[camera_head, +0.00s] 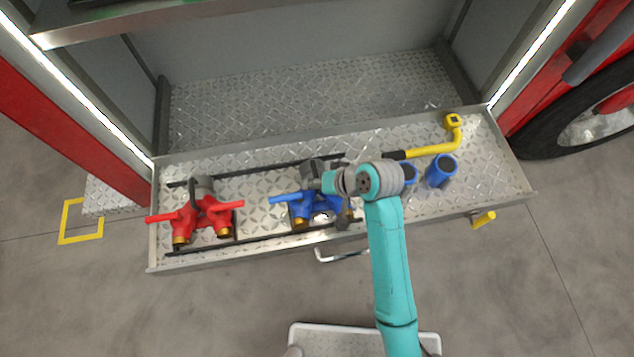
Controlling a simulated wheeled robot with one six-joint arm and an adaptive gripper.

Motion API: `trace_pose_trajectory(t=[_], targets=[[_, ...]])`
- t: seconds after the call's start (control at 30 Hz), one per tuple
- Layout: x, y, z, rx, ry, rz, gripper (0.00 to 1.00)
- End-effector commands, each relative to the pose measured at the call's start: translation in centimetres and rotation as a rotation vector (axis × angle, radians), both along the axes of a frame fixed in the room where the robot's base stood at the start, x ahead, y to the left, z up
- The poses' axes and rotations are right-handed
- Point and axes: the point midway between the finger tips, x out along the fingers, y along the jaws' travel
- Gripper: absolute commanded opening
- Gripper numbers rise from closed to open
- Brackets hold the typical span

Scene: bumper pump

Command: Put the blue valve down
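The blue valve (301,206) is in the middle of the open drawer, low over or on its tread-plate floor. Its left handle and brass-coloured outlet show; its right part is partly hidden behind my wrist. My gripper (345,218) is at the valve's right side, under the teal arm. Its fingers are mostly hidden and small, so I cannot tell whether they hold the valve. I also cannot tell whether the valve rests fully on the drawer floor.
A red valve (201,213) stands at the drawer's left. A yellow wrench (432,150) with a black grip and two blue cylindrical fittings (440,171) are at the right. Dark rails run along the drawer (158,248). Floor space between the red and blue valves is clear.

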Motion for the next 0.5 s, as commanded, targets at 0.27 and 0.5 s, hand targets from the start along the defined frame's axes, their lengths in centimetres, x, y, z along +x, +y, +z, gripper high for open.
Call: trace_pose_trajectory(t=[0.27, 0.5], targets=[[-0.8, -2.0, 2.9, 0.0, -0.003, -0.003, 0.38], [-2.1, -4.6, 6.7, 0.001, -0.004, -0.002, 0.38]])
